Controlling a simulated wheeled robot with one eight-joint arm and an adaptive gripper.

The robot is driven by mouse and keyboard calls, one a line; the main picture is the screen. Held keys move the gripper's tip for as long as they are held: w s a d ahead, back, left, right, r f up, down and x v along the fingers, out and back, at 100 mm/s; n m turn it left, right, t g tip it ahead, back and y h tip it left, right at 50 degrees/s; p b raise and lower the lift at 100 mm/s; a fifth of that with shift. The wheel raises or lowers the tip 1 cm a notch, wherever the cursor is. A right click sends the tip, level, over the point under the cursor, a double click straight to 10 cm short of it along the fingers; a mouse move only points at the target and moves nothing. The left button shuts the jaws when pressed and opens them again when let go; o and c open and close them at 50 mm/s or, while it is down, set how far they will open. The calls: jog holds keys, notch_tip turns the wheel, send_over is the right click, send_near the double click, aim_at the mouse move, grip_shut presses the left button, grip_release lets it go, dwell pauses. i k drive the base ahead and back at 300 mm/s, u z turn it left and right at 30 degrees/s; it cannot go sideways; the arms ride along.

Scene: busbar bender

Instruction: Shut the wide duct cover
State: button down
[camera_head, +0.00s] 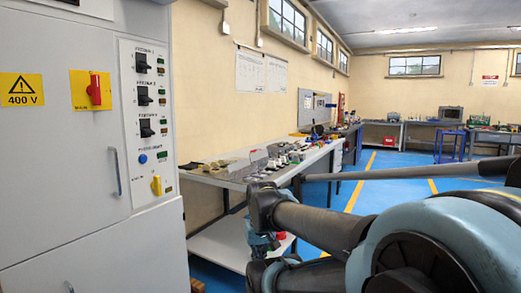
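I cannot make out the wide duct cover in the head view. A grey cabinet (60,150) fills the left side. Its upper front carries a vertical handle (116,172) and looks shut. Another handle (69,287) shows at the bottom edge, partly cut off. My arm crosses the right foreground, with its dark links and blue-grey joints in front of the bench. My gripper's fingers do not show, so I cannot see whether they hold anything.
The cabinet has a red rotary switch (95,90) and a panel of black switches (145,97). A long workbench (232,183) with many small parts runs along the wall. Blue floor (395,163) with yellow lines lies open beyond my arm. Benches line the far wall.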

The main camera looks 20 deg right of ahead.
aim_at(259, 154)
jog(key=z, duration=0.3)
jog(key=i, duration=0.9)
